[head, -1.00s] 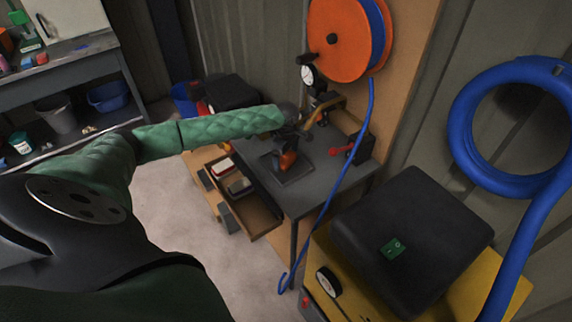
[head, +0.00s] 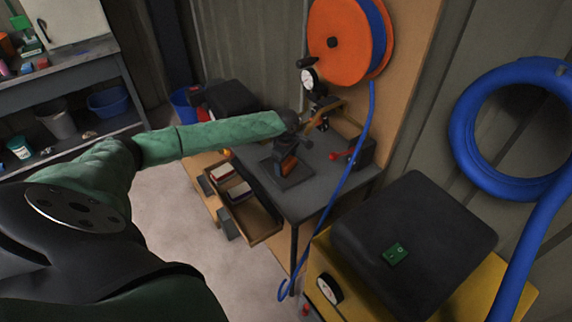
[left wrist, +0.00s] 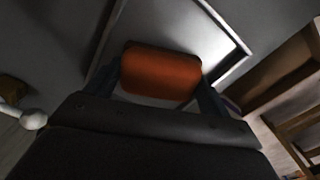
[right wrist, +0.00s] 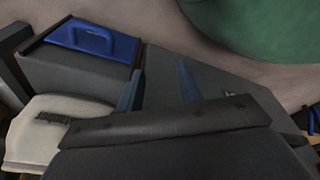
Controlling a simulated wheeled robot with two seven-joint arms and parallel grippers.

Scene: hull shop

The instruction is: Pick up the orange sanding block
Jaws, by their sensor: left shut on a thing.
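The orange sanding block (head: 289,166) is at a dark square tray (head: 296,182) on the grey bench. My left gripper (head: 288,156) reaches down from above and is shut on the block. In the left wrist view the block (left wrist: 160,73) sits between the two fingers, with the tray's pale edge behind it. I cannot tell whether the block touches the tray. My right gripper (right wrist: 160,88) is open and empty above a grey surface, with its fingers apart. It does not show in the head view.
An open drawer (head: 262,232) with several blocks juts from the bench's left side. A red-handled tool (head: 345,154) is right of the tray. A blue hose (head: 330,205) hangs in front of the bench. A black-topped yellow machine (head: 410,235) stands at the right.

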